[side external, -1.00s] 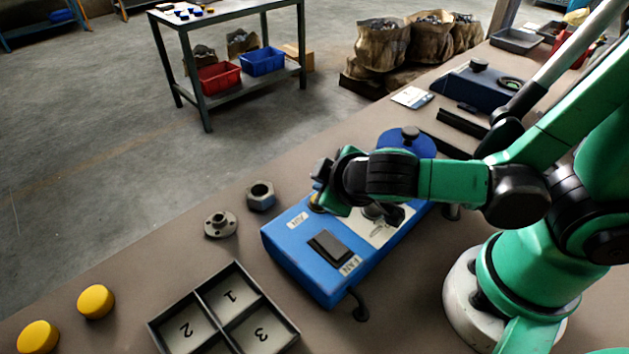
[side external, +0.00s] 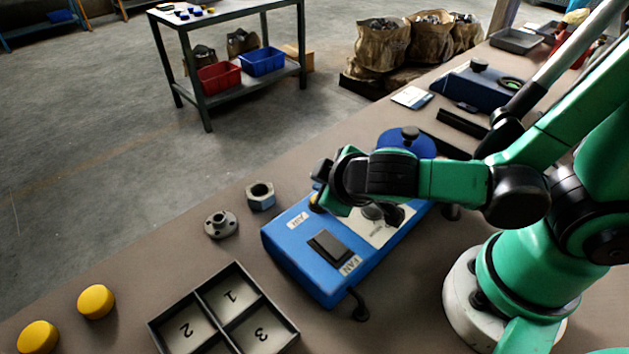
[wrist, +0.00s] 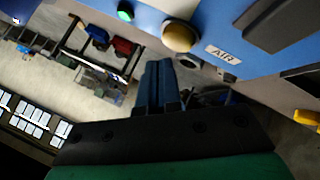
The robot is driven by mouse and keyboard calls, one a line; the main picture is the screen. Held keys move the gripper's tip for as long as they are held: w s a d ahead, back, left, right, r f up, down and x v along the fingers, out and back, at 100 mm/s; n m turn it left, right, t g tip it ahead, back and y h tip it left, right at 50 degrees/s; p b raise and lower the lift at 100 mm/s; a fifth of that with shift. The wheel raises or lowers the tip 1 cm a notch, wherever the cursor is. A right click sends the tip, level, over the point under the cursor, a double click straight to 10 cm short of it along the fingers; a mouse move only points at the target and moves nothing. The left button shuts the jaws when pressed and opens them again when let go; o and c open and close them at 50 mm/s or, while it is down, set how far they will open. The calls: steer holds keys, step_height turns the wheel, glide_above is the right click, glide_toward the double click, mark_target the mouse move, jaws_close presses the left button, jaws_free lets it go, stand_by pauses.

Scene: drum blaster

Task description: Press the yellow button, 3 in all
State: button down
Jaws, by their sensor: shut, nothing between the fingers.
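The blue control box (side external: 290,250) sits on the bench in the side view, with a black rocker switch and labels AIR and FAN. The yellow button (wrist: 180,36) shows in the wrist view beside the AIR label. In the side view only a bit of the button (side external: 314,204) shows, as my gripper covers most of it. My gripper (side external: 322,178) is over that end of the box. In the wrist view its fingers (wrist: 158,72) are shut together and empty, with the tips close to the button. Whether they touch it, I cannot tell.
A green light (wrist: 125,12) shows on the box. Two yellow round pieces (side external: 96,301) (side external: 38,337) lie on the bench at left. A numbered tray (side external: 192,310), a flanged part (side external: 220,225) and a hex nut (side external: 260,196) lie near the box.

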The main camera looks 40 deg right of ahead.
steer(key=shift+f, duration=0.1)
steer(key=shift+f, duration=0.3)
steer(key=shift+r, duration=0.1)
stand_by(0.3)
steer(key=shift+r, duration=0.3)
steer(key=shift+r, duration=2.55)
steer(key=shift+d, duration=0.1)
